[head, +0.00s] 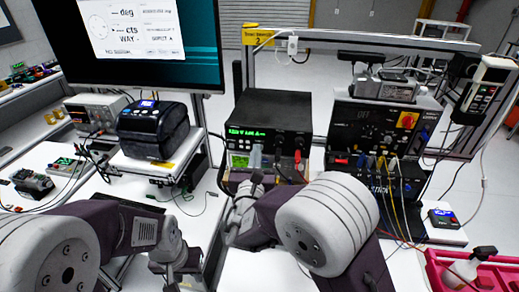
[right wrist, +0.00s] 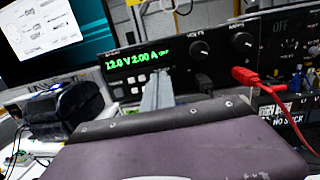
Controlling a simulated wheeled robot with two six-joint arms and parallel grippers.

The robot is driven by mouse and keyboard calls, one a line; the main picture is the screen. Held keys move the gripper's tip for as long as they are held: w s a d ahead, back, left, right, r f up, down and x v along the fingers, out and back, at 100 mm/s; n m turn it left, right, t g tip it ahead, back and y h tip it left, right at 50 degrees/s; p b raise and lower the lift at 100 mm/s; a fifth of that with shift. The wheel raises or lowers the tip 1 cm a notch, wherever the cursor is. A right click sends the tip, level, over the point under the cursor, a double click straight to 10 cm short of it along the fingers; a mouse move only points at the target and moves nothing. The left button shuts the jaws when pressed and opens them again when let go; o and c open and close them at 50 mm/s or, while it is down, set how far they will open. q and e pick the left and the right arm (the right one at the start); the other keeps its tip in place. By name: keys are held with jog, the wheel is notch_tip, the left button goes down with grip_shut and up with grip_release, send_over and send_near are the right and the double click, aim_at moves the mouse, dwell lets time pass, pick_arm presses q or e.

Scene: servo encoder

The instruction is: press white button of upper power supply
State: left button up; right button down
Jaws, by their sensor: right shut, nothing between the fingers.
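The upper power supply (head: 280,108) is a black box with a green lit display, standing on a second unit (head: 240,161). In the right wrist view its display (right wrist: 138,57) reads about 12.0 V 2.00 A, with small pale buttons (right wrist: 117,92) below. I cannot tell which is the white button; the fingers may hide it. My right gripper (head: 256,152) is shut and empty, with its grey fingertips (right wrist: 158,78) in front of the panel, just right of the buttons. Contact cannot be judged. My left gripper (head: 170,275) hangs low at left, its fingers unclear.
Black and red plugs (right wrist: 245,75) with cables sit right of the fingers on the panel. A label printer (head: 153,130) stands to the left. A larger black instrument (head: 380,130) with several cables stands to the right. A pink crate (head: 437,275) is at lower right.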

jog(key=shift+w, duration=0.25)
dwell(0.6)
jog(key=shift+s+a+b, duration=0.15)
jog(key=shift+s+b, duration=0.35)
jog(key=shift+s, duration=0.5)
jog(key=s+a+b, duration=0.1)
jog(key=s, duration=0.6)
jog(key=shift+s+a, duration=0.15)
jog(key=shift+a, duration=0.05)
